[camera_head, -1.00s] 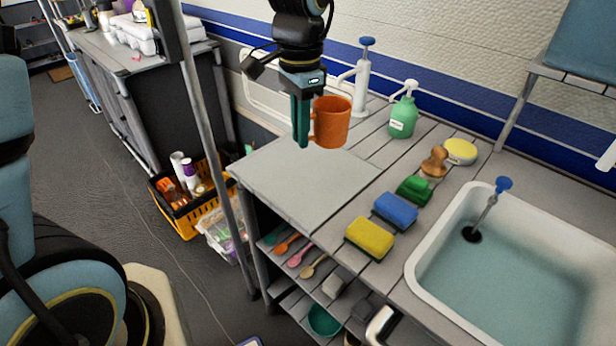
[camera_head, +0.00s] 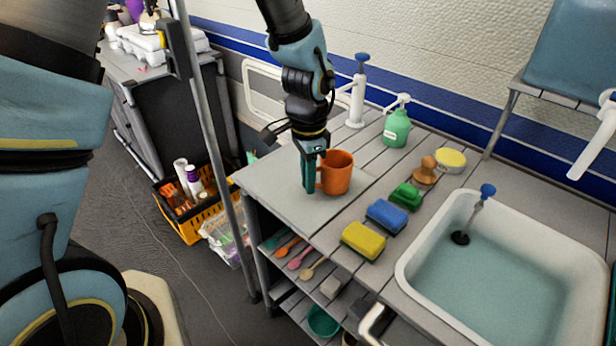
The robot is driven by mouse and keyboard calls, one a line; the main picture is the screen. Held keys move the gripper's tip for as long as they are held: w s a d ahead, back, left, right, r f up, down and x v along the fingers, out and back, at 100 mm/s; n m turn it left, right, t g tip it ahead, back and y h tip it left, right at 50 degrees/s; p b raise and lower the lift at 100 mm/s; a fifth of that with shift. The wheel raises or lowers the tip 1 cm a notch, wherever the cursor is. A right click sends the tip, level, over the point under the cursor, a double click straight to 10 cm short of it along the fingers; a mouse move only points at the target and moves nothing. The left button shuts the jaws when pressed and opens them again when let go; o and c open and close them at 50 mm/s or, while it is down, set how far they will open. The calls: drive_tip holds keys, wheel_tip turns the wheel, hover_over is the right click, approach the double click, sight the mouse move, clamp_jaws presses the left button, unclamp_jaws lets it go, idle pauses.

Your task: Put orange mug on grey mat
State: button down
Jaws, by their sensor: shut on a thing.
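The fingers partly hide the handle.
Yellow (camera_head: 364,241) and blue (camera_head: 387,215) sponges, a green brush (camera_head: 406,196) and a wooden-handled brush (camera_head: 426,171) lie right of the mat. A green soap bottle (camera_head: 397,128) and a white pump (camera_head: 357,95) stand behind. The sink (camera_head: 410,268) is at right. A metal post (camera_head: 205,130) rises at left.

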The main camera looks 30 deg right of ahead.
drive_tip(key=shift+f, duration=0.15)
drive_tip(key=c, duration=0.9)
unclamp_jaws()
wheel_tip(320, 180, up, 12)
drive_tip(key=b, duration=0.2)
drive_tip(key=w+a+n, duration=0.5)
drive_tip(key=a, duration=0.4)
drive_tip(key=w+a+n, duration=0.4)
drive_tip(key=w+a, duration=0.1)
drive_tip(key=a, duration=0.4)
drive_tip(key=a+n, duration=0.3)
drive_tip(key=a, duration=0.2)
drive_tip(key=s+a+f+n+t, duration=0.1)
drive_tip(key=a+n, duration=0.2)
drive_tip(key=a, duration=0.3)
drive_tip(key=a+f+n, duration=0.1)
drive_tip(key=a+n, duration=0.2)
drive_tip(key=a, duration=0.2)
drive_tip(key=shift+s+a+f+n+t, duration=0.1)
drive_tip(key=shift+s+a+n+t, duration=0.05)
drive_tip(key=shift+s+n+t, duration=0.15)
